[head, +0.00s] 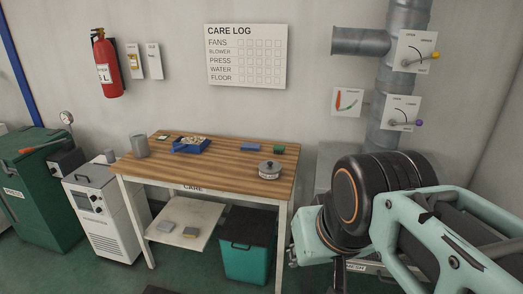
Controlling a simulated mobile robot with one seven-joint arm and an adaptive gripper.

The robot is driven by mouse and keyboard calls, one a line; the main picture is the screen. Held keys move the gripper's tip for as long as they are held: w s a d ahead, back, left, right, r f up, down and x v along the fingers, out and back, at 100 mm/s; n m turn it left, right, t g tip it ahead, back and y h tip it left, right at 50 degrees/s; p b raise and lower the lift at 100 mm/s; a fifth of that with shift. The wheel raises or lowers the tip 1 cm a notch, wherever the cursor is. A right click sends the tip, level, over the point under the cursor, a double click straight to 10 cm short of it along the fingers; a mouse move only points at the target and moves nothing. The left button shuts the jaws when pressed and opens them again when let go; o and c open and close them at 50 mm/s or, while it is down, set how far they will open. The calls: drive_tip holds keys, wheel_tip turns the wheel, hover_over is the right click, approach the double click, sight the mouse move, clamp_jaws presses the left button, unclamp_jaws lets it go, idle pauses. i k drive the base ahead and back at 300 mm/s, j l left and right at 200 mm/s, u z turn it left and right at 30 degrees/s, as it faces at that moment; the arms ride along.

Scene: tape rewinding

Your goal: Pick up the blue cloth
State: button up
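A small flat blue piece (252,147) lies near the back edge of the wooden workbench (220,166), right of the middle. It looks like the folded blue cloth, but it is too small to be sure. A dark green block (278,149) sits just to its right, a small gap apart. My arm fills the lower right of the head view, in front of and to the right of the bench. Its gripper fingers cannot be made out, and nothing of mine touches the blue piece.
A lidded metal pot (269,172) stands in front of the blue piece. A blue tray (191,149) with pale contents and a grey cylinder (139,146) stand further left. A teal bin (247,262) is under the bench. The bench's front middle is bare.

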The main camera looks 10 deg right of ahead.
sight(246, 146)
drive_tip(key=i+j+z, duration=0.1)
drive_tip(key=z, duration=0.3)
drive_tip(key=i+j+z, duration=0.1)
drive_tip(key=z, duration=0.3)
drive_tip(key=i+j+z, duration=0.15)
drive_tip(key=j, duration=0.2)
drive_tip(key=i+j+z, duration=0.15)
drive_tip(key=j, duration=0.2)
drive_tip(key=i+j+z, duration=0.1)
drive_tip(key=j, duration=0.3)
drive_tip(key=i+j+z, duration=0.15)
drive_tip(key=j, duration=0.25)
drive_tip(key=i+j, duration=0.15)
drive_tip(key=j, duration=0.2)
drive_tip(key=i+j, duration=0.15)
drive_tip(key=j, duration=0.25)
drive_tip(key=i+j+z, duration=0.1)
drive_tip(key=j, duration=0.25)
drive_tip(key=i+j, duration=0.15)
drive_tip(key=j, duration=0.25)
drive_tip(key=k+l+z, duration=0.2)
drive_tip(key=z, duration=0.2)
drive_tip(key=j+u, duration=0.1)
drive_tip(key=i, duration=0.05)
